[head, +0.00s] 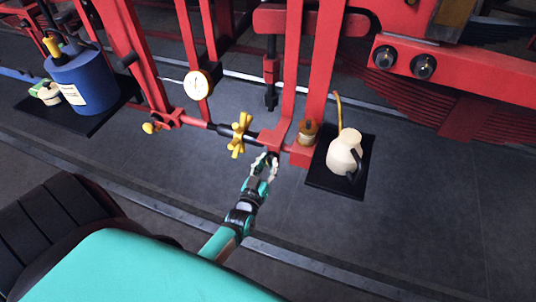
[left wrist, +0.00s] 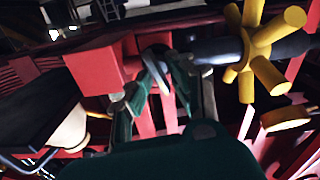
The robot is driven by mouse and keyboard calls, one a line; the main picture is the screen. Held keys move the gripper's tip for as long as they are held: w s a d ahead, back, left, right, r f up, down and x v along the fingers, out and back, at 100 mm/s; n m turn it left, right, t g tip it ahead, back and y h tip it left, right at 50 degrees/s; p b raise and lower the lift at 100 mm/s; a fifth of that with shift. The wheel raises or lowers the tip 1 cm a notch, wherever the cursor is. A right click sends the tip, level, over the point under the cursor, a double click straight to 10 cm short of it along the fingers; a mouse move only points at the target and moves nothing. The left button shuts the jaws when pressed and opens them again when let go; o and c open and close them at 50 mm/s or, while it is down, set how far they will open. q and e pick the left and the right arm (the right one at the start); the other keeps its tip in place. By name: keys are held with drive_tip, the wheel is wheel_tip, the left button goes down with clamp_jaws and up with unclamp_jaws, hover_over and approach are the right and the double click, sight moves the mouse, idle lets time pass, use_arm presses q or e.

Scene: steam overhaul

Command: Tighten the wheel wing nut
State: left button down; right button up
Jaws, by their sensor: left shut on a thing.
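My left gripper (head: 265,163) reaches up from the bottom middle in the head view to the low red block at the foot of a red post. In the left wrist view its two fingers (left wrist: 163,90) are closed around a small grey bladed piece, which looks like the wing nut (left wrist: 154,66). The wing nut sits against the red block (left wrist: 100,63) at the end of a dark pipe. The fingers hide most of it in the head view. My right gripper is not in view.
A yellow spoked handle (head: 239,135) stands on the pipe just left of my gripper; it shows large in the left wrist view (left wrist: 258,52). A cream can (head: 344,153) stands on a black mat to the right. A gauge (head: 198,85) and red posts rise behind.

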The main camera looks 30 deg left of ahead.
use_arm(q)
drive_tip(key=shift+r, duration=0.1)
drive_tip(key=c, duration=1.4)
unclamp_jaws()
drive_tip(key=shift+c, duration=0.2)
drive_tip(key=v, duration=1.2)
drive_tip(key=shift+w, duration=0.1)
